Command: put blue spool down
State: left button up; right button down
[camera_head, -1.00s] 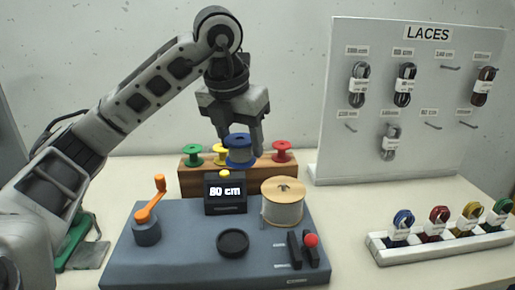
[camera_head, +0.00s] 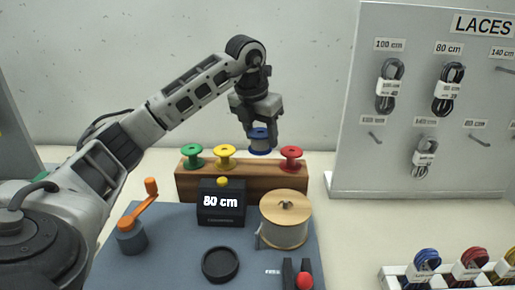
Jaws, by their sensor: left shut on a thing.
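The blue spool (camera_head: 259,143), with blue flanges and a grey wound core, is held upright between the fingers of my left gripper (camera_head: 258,128). The gripper points down and is shut on it. The spool is over the wooden rack (camera_head: 240,184), between the yellow spool (camera_head: 225,155) and the red spool (camera_head: 291,157). I cannot tell whether its lower flange touches the rack. The green spool (camera_head: 193,154) stands at the rack's left end. My right gripper is not in view.
In front of the rack is a grey-blue machine base with an "80 cm" display (camera_head: 221,203), orange crank (camera_head: 141,205), large thread spool (camera_head: 286,219) and black ring (camera_head: 220,264). A laces board (camera_head: 430,120) stands at right, a white tray (camera_head: 393,281) front right.

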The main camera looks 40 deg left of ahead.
aim_at(257, 129)
pick_arm(q)
jog(key=shift+w+a+f, duration=0.3)
jog(key=shift+a+f, duration=0.15)
jog(key=shift+f, duration=0.15)
jog(key=shift+w+a+f, duration=0.3)
jog(key=shift+a+f, duration=0.1)
jog(key=shift+f, duration=0.15)
jog(key=shift+s+a+p+x, duration=0.1)
jog(key=shift+s+p+x, duration=0.15)
jog(key=shift+x, duration=0.75)
jog(key=shift+s+a+p+x, duration=0.1)
jog(key=shift+a+p+x, duration=0.1)
jog(key=shift+x, duration=0.85)
jog(key=o, duration=1.1)
jog(key=shift+f, duration=0.1)
jog(key=v, duration=1.2)
jog(key=shift+s, duration=0.1)
